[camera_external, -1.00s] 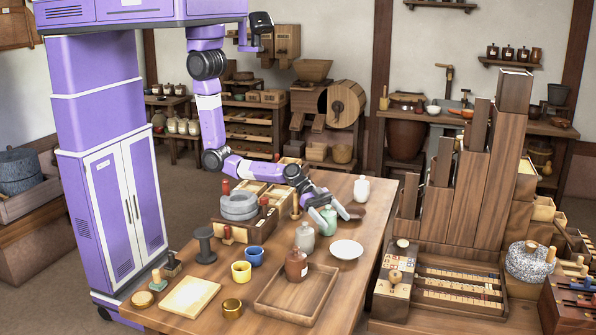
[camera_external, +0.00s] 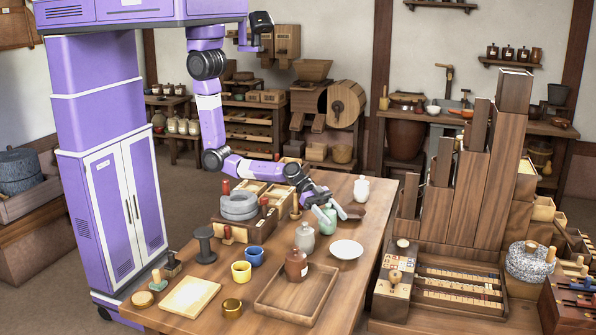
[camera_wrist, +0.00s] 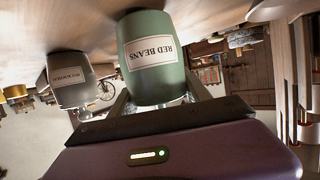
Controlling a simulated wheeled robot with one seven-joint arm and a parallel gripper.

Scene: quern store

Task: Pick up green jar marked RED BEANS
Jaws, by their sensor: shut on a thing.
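The green jar (camera_external: 328,224) stands among the jars on the right part of the wooden table. In the wrist view, which is upside down, the green jar (camera_wrist: 155,72) carries a white label reading RED BEANS. My gripper (camera_external: 332,211) is shut on the green jar, with its fingers on either side near the top. In the wrist view my gripper (camera_wrist: 158,105) shows a finger at each side of the jar. I cannot tell any gap between the jar's base and the table.
A grey labelled jar (camera_wrist: 70,80) stands close beside the green one; the grey jar (camera_external: 304,239) is nearer the camera. A white plate (camera_external: 346,250), a brown jar (camera_external: 296,265) and a wooden tray (camera_external: 262,305) are in front. A white jar (camera_external: 361,188) stands behind.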

